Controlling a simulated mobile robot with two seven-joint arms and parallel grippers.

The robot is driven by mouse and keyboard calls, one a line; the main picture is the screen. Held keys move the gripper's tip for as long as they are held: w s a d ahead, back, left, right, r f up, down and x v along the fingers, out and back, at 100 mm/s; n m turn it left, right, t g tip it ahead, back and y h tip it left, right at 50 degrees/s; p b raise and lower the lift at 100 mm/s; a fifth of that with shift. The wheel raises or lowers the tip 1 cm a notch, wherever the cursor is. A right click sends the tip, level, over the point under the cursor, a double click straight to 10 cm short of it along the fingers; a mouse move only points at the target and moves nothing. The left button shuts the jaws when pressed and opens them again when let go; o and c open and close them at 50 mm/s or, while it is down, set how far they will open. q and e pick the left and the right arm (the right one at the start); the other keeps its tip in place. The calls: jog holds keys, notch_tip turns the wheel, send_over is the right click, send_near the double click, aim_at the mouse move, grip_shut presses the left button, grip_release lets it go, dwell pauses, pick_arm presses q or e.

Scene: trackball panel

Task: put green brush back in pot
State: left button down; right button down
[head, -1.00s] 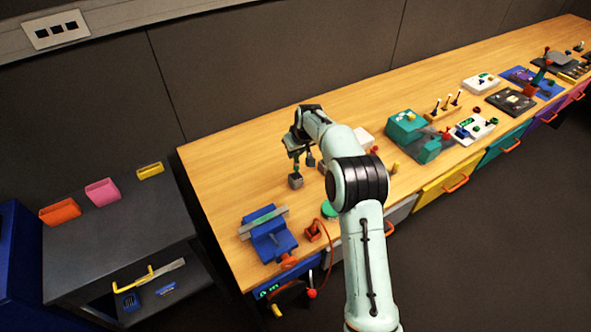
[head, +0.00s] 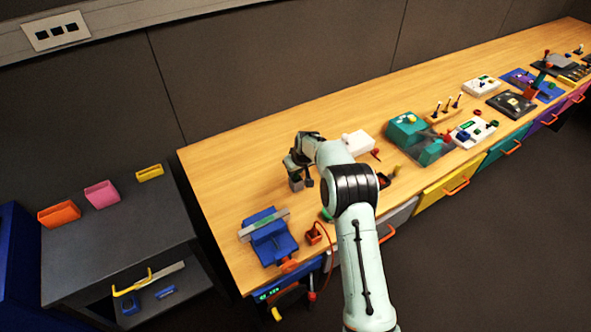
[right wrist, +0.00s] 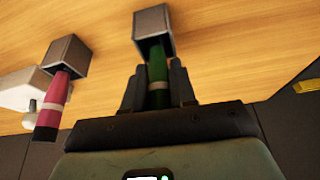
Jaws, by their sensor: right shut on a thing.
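In the right wrist view my right gripper (right wrist: 159,85) is shut on the green brush (right wrist: 156,70), around its light band. The brush's far end is at the dark mouth of a grey square pot (right wrist: 152,20) and seems to reach into it; how deep I cannot tell. In the head view my right gripper (head: 303,178) is low over the table beside the grey pot (head: 296,186), and hides the brush. A second grey pot (right wrist: 68,52) holds a pink brush (right wrist: 52,105). My left gripper is not in view.
A white box (head: 357,143) stands just right of my right gripper, with a teal machine (head: 407,128) further right. A blue vise-like fixture (head: 270,240) is nearer the front left. The table behind the pot (head: 240,160) is clear.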

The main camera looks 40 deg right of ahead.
jog(key=c, duration=0.9)
grip_release()
jog(key=shift+f, duration=0.1)
jog(key=shift+r, duration=0.4)
jog(key=b+v, duration=0.1)
jog(key=v, duration=1)
jog(key=shift+s+a+r, duration=0.1)
jog(key=shift+s+r, duration=0.1)
jog(key=shift+r, duration=0.1)
jog(key=shift+f, duration=0.1)
